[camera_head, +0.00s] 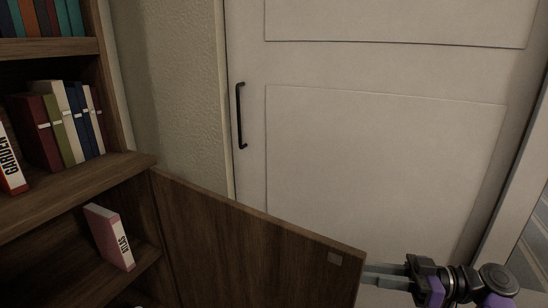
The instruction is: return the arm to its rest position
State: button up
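My gripper (368,274) is at the lower right, with its grey fingers pointing left. Its fingertips meet the right edge of an open brown cabinet door (250,240) in the picture. I cannot tell whether they touch the door, lie behind it or hold its edge. Two finger shapes show, one above the other, but the gap at the tips is not clear. The wrist, with purple parts, extends to the right, and only the end of my arm is in view.
A wooden bookcase (125,165) stands at the left with several books. A pink ATLAS book (104,236) stands on its lower shelf, and a GARDEN book (10,165) stands above. A white door (380,150) with a black handle (239,115) is behind the cabinet door.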

jog(key=w+d+f+m+t+h, duration=0.6)
jog(key=w+f+m+t+h, duration=0.15)
jog(key=m, duration=0.25)
jog(key=s+d+f+m+t+h, duration=0.25)
jog(key=s+f+m+h, duration=0.35)
jog(key=s+f+h, duration=0.35)
jog(key=s+a+r+n, duration=0.1)
jog(key=s+a+r, duration=0.3)
jog(key=s, duration=0.9)
jog(key=s+a+r+n, duration=0.1)
jog(key=s+a+r, duration=0.25)
jog(key=s, duration=0.95)
jog(key=s+a+r+n, duration=0.1)
jog(key=s+a+r, duration=0.35)
jog(key=s, duration=0.85)
notch_tip(320, 180, up, 36)
jog(key=p, duration=3.7)
jog(key=shift+a+r+p, duration=0.25)
jog(key=shift+p, duration=0.05)
jog(key=shift+w, duration=0.1)
